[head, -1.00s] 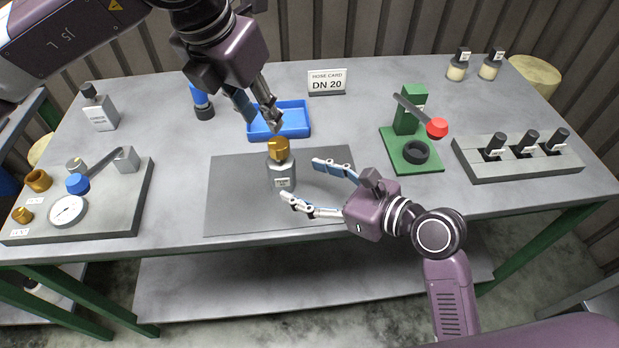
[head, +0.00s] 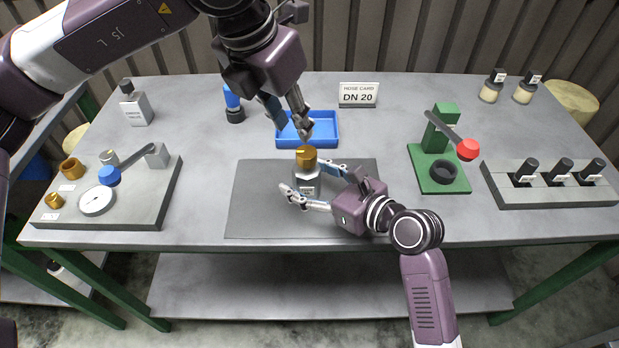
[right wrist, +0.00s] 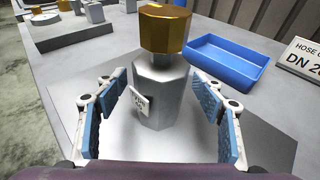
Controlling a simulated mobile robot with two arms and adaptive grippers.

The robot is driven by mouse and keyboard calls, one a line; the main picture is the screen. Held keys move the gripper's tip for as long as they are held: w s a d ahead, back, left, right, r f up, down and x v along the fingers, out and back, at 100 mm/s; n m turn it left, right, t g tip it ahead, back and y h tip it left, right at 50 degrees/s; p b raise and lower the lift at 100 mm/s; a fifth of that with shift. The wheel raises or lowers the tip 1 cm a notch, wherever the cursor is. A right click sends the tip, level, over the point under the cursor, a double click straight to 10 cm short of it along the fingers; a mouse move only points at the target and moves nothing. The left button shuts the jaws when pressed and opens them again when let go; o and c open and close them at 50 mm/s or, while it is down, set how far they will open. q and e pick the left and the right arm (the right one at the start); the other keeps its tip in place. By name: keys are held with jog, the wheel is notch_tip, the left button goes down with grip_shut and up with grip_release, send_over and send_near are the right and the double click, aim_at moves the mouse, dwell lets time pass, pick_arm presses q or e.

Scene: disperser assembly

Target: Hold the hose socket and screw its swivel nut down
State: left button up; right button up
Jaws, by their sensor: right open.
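The hose socket (head: 306,184) is a grey, faceted body with a white label, standing upright on the dark mat. Its brass swivel nut (head: 306,159) sits on top. In the right wrist view the socket body (right wrist: 160,85) stands centred between the jaws, with the nut (right wrist: 166,30) above them. My right gripper (head: 304,177) is open, one finger on each side of the body, with gaps visible on both sides. My left gripper (head: 291,127) is above the nut, pointing down, its fingers apart and empty. Its fingertips appear clear of the nut.
A blue tray (head: 325,143) lies behind the mat (head: 262,215), near a DN 20 card (head: 358,94). A green press (head: 438,178) with a red-knobbed lever and a grey block of black-capped pieces (head: 550,193) stand right. A gauge plate (head: 128,205) is left.

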grip_shut()
jog(key=c, duration=0.7)
grip_release()
jog(key=c, duration=1)
